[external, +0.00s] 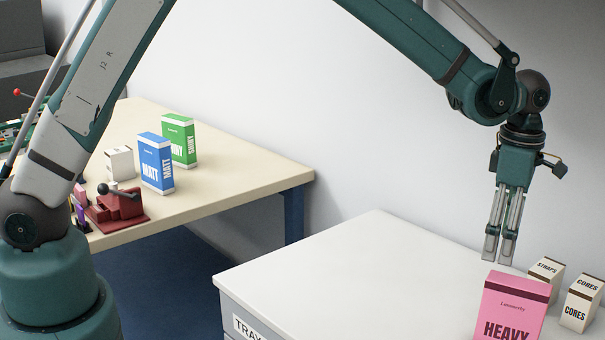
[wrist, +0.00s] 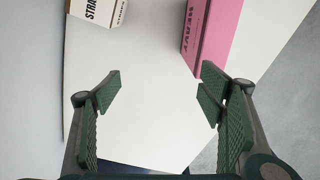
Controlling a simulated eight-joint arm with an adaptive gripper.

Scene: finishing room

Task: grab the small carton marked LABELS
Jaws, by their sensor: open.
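No carton in view shows a readable LABELS mark. A small white carton (external: 120,164) stands on the far beige table; its marking is too small to read. Small cartons marked STRAPS (external: 545,272) and CORES (external: 580,305) stand at the right of the white cabinet top. My gripper (external: 499,256) points down over that top, behind the pink HEAVY carton (external: 513,305), open and empty. In the wrist view, my gripper (wrist: 160,92) has bare white surface between its fingers. The STRAPS carton (wrist: 97,10) is at the upper left, the HEAVY carton (wrist: 212,38) at the upper right.
On the beige table (external: 225,178), a blue MATT carton (external: 156,163) and a green SHINY carton (external: 180,142) stand near the small white carton, with a dark red device (external: 117,210) in front. The white cabinet top (external: 370,265) is clear at its left and middle.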

